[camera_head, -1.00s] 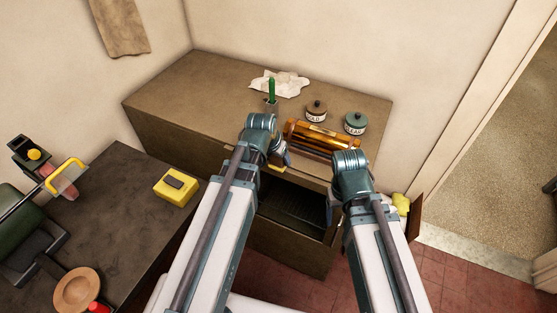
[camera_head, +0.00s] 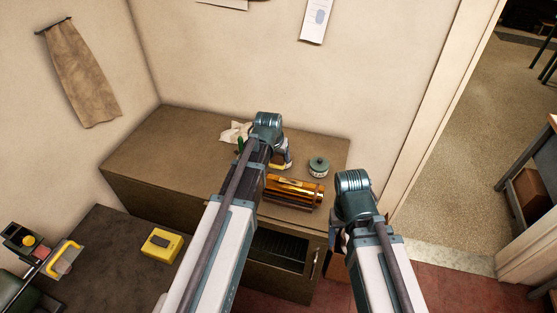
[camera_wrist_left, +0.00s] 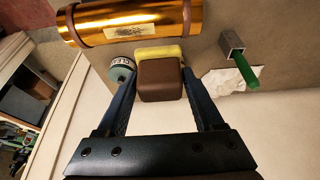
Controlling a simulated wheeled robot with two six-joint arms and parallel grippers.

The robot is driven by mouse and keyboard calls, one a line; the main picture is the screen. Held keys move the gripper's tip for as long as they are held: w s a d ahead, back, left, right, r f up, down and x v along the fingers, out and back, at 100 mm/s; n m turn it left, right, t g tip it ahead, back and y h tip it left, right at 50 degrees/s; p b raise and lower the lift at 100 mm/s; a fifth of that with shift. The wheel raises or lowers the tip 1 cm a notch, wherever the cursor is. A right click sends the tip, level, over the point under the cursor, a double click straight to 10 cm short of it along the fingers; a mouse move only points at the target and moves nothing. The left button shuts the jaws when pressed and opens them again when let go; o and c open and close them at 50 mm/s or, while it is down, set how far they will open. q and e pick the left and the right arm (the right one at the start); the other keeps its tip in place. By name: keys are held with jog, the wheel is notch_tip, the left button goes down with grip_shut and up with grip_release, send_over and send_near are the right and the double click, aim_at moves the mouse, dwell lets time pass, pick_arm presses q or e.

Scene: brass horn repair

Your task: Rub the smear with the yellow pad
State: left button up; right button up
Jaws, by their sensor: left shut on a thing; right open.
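The brass tube (camera_head: 294,191) lies on the cabinet top with dark bands around it. A pale, mottled patch, apparently the smear (camera_wrist_left: 130,31), shows on its side in the left wrist view. My left gripper (camera_head: 284,163) is shut on the yellow pad (camera_wrist_left: 160,53) by its brown block handle (camera_wrist_left: 161,80). The pad is just behind the tube in the head view; whether they touch, I cannot tell. My right gripper (camera_head: 339,236) is open, low in front of the cabinet's right end; its fingers are mostly hidden.
A green-lidded jar (camera_head: 318,168) stands behind the tube. A yellow box (camera_head: 160,245) sits on the dark bench (camera_head: 110,232). The cabinet top's left part is clear.

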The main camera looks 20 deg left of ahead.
pick_arm(q)
notch_tip(320, 180, down, 6)
jog(key=b, duration=0.6)
jog(key=shift+f+b, duration=1)
jog(key=shift+b, duration=0.15)
dwell(0.8)
jog(key=shift+r, duration=0.1)
jog(key=shift+d, duration=0.15)
jog(key=shift+d+r, duration=0.1)
jog(key=shift+d, duration=1.35)
jog(key=shift+d, duration=0.1)
jog(key=shift+s+d, duration=0.15)
jog(key=shift+d, duration=1.4)
